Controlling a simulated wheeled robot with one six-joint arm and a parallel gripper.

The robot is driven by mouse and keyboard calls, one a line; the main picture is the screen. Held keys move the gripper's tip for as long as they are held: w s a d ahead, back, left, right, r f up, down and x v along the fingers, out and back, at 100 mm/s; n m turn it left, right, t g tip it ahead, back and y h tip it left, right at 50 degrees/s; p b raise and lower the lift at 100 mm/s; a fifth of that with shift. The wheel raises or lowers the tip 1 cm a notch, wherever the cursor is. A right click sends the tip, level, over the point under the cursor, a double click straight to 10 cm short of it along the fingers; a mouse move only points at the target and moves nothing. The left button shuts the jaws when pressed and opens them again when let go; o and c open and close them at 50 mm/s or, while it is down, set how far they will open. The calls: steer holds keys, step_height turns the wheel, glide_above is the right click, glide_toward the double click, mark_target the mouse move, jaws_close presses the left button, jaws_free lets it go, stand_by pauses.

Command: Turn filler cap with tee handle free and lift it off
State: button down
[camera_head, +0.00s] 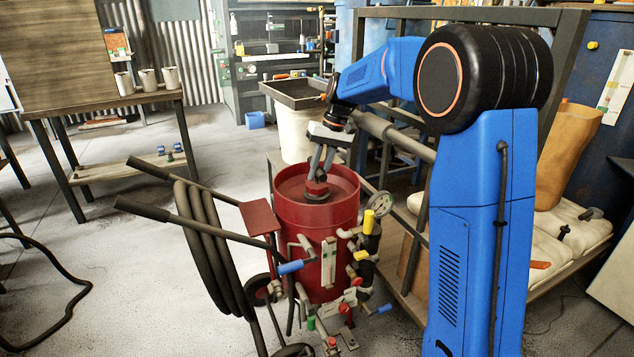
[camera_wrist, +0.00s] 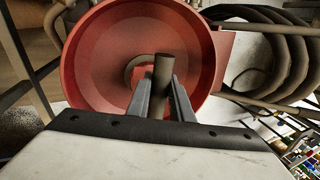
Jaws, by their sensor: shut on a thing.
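The red blast pot (camera_head: 318,215) stands upright in the middle of the head view, with a dished top. The filler cap (camera_head: 316,188) sits at the centre of that top, red with a dark ring under it. My gripper (camera_head: 319,171) reaches down from above and is shut on the cap's tee handle. In the wrist view the dark handle bar (camera_wrist: 162,75) stands between the two fingers of my gripper (camera_wrist: 161,88). The pot's red dish (camera_wrist: 95,60) surrounds it. The cap's lower part is mostly hidden behind the bar and fingers.
Coiled black hose (camera_head: 205,240) and two long cart handles (camera_head: 165,217) lie left of the pot. A gauge (camera_head: 381,204) and coloured valves crowd its front and right. A metal rack frame (camera_head: 418,240) with pale sacks (camera_head: 560,232) stands right. Floor at left is partly clear.

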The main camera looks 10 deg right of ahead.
steer(key=shift+r, duration=0.3)
stand_by(0.4)
steer(key=shift+r, duration=2.05)
